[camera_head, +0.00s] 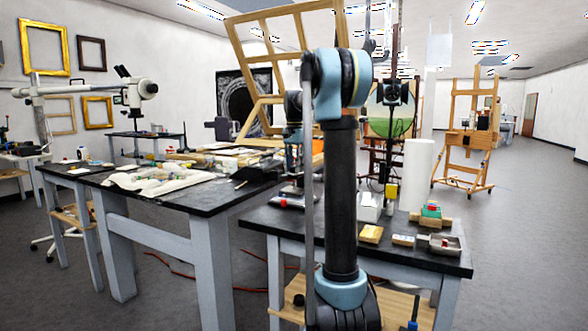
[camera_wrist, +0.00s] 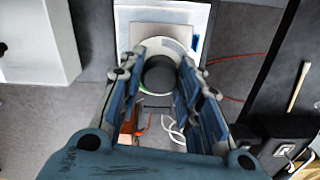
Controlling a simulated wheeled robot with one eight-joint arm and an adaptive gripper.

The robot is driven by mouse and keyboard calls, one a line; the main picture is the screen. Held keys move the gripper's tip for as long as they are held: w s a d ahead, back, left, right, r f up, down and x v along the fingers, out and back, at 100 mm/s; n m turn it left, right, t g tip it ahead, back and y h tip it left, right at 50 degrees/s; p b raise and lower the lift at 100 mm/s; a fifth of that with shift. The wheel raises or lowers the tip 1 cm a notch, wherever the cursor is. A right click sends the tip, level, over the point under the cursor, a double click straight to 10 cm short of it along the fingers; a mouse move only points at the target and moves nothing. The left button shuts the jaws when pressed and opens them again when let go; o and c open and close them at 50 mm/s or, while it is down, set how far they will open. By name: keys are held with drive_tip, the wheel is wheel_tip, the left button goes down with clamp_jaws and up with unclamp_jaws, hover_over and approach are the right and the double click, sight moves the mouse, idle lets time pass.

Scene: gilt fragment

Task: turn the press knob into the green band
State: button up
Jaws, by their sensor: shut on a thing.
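In the wrist view the press knob (camera_wrist: 160,74) is a dark round knob on a pale round dial (camera_wrist: 146,39). My gripper (camera_wrist: 161,66) has one finger on each side of the knob and is shut on it. The fingers cover the left and right parts of the dial. No pointer mark is clear on the knob. In the head view my own arm stands in front, and I cannot make out the knob there.
A long dark-topped table (camera_head: 165,203) with papers and tools stands left. A nearer dark bench (camera_head: 330,240) holds small blocks and a metal tray (camera_head: 440,244). A large wooden frame (camera_head: 272,50) leans behind my arm. Red cables (camera_head: 170,262) lie on the floor. Open floor lies at the right.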

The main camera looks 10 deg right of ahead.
drive_tip(key=m, duration=0.4)
drive_tip(key=shift+a+m, duration=0.15)
drive_tip(key=shift+m, duration=2.35)
drive_tip(key=shift+w, duration=0.1)
drive_tip(key=o, duration=1.1)
drive_tip(key=shift+r, duration=0.15)
wheel_tip(320, 180, up, 12)
drive_tip(key=shift+f, duration=0.25)
